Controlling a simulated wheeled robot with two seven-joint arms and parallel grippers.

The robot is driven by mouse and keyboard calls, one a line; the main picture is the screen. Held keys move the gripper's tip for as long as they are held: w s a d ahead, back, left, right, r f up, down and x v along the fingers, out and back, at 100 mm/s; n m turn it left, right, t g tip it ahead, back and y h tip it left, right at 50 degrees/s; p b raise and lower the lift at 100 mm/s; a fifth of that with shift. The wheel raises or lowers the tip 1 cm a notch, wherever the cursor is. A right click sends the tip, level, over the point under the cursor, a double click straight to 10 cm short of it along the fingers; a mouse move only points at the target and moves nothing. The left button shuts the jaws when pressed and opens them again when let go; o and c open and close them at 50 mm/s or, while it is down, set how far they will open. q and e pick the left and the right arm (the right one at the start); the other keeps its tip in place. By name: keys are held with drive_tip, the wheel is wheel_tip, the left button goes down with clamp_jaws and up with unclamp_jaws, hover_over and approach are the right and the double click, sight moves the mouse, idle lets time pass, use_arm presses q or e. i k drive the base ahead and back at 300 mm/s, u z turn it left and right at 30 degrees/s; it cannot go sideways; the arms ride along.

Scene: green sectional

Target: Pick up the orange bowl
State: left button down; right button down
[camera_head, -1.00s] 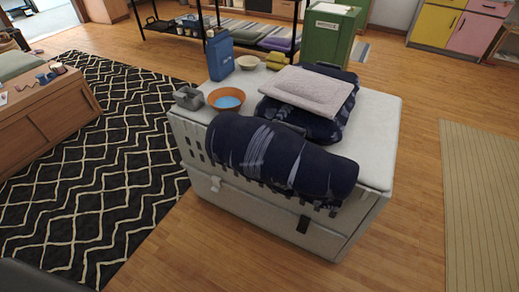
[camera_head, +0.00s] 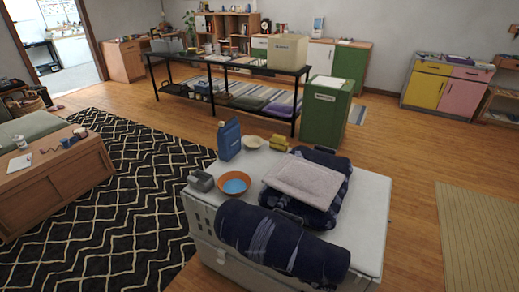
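The orange bowl (camera_head: 234,184) stands upright on the left part of the white crate top (camera_head: 369,213). Its inside shows light blue. A small grey box-like item (camera_head: 201,181) sits just left of it, and a blue bottle-like container (camera_head: 229,140) stands behind it. A pale cream bowl (camera_head: 254,143) is behind and to the right. Neither of my grippers is in the head view.
A rolled dark blue blanket (camera_head: 281,243) lies along the crate's front, and folded textiles (camera_head: 307,184) lie on its right part. A black shelf table (camera_head: 228,68) and green cabinet (camera_head: 326,111) stand behind. A patterned rug (camera_head: 100,200) and open wood floor surround the crate.

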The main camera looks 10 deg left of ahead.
sight(234, 184)
drive_tip(key=u, duration=0.5)
drive_tip(key=k, duration=0.6)
drive_tip(key=u, duration=0.3)
drive_tip(key=i, duration=1.05)
drive_tip(key=z, duration=1.1)
drive_tip(key=i, duration=0.2)
drive_tip(key=z, duration=0.25)
